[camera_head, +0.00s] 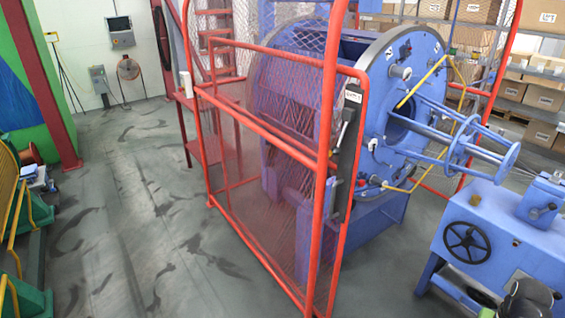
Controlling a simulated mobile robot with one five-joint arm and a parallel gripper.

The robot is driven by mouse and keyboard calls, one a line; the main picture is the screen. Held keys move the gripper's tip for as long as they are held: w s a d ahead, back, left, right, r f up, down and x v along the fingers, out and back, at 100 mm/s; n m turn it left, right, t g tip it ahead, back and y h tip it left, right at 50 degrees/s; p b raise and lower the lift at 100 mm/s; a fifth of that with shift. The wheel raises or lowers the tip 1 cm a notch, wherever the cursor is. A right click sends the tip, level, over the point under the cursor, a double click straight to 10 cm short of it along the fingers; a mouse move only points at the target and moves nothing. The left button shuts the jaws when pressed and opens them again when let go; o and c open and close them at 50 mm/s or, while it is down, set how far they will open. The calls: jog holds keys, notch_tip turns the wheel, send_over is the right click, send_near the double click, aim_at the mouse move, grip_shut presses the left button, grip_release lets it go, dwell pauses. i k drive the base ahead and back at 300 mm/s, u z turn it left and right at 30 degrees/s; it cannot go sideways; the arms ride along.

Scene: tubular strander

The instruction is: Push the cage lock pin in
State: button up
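The red mesh cage (325,165) stands in front of the blue strander drum (400,65). On its upright post is a dark latch plate (346,125) with a small white label and a pale lever or pin handle (341,134). At this size I cannot tell how far the pin sits in or out. A dark shape at the bottom right edge, in front of the blue machine, may be part of my arm. No fingertips can be made out, and nothing is seen touching the latch.
A blue machine with a black handwheel (467,243) fills the lower right. Clear grey floor (140,220) lies left of the cage. Yellow rails and green bases (35,210) stand at the far left. Boxes on shelves (545,98) are at the back right.

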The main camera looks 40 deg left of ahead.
aim_at(361, 182)
jog(key=u, duration=1.1)
jog(key=k, duration=0.85)
jog(key=z, duration=0.05)
jog(key=i, duration=0.85)
jog(key=u, duration=0.1)
